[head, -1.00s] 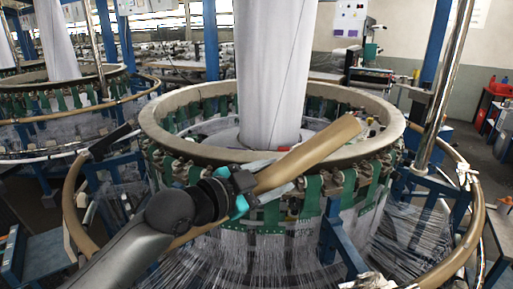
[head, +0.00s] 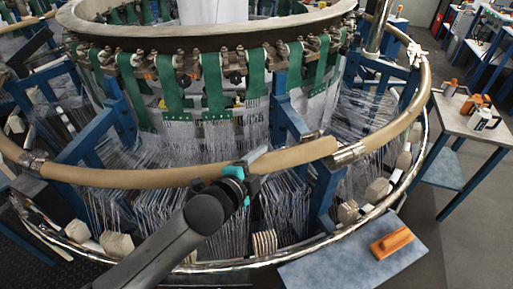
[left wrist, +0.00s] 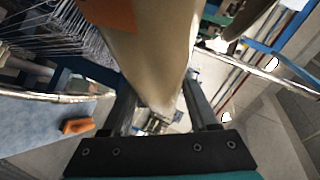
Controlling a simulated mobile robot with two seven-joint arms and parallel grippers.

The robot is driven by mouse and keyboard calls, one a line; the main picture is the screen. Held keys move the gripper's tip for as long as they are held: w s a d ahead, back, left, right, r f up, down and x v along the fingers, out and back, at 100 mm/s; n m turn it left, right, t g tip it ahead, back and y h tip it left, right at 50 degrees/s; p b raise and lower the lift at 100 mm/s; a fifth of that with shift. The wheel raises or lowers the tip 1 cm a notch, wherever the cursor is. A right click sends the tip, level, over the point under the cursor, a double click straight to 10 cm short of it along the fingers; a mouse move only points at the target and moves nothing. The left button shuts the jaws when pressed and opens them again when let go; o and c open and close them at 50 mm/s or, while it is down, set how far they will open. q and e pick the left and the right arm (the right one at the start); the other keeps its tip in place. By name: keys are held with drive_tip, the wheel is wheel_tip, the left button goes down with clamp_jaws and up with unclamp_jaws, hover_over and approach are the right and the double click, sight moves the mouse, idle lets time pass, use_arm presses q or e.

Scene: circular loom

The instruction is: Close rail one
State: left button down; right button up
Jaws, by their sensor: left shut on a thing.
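Rail one (head: 125,179) is a tan curved tube in front of the loom. Its left end meets a metal joint (head: 34,160). Its free right end lies just beside and slightly above the metal fitting (head: 347,154) on the neighbouring tan rail (head: 402,118); I cannot tell whether they touch. My left gripper (head: 254,160) is shut on the tube, right of its middle. In the left wrist view the tube (left wrist: 152,50) runs between the two fingers (left wrist: 160,97). My right gripper is not in view.
White threads (head: 205,160) hang behind the rail under the loom ring (head: 200,38).

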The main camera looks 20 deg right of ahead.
use_arm(q)
wheel_tip(320, 180, down, 6)
drive_tip(key=b, duration=0.2)
drive_tip(key=shift+s+f+m+y, duration=0.15)
drive_tip(key=shift+m+y, duration=0.15)
drive_tip(key=shift+m, duration=0.1)
drive_tip(key=shift+a+f, duration=0.1)
drive_tip(key=shift+f, duration=0.05)
drive_tip(key=c, duration=0.6)
unclamp_jaws()
drive_tip(key=o, duration=0.4)
drive_tip(key=shift+r, duration=0.25)
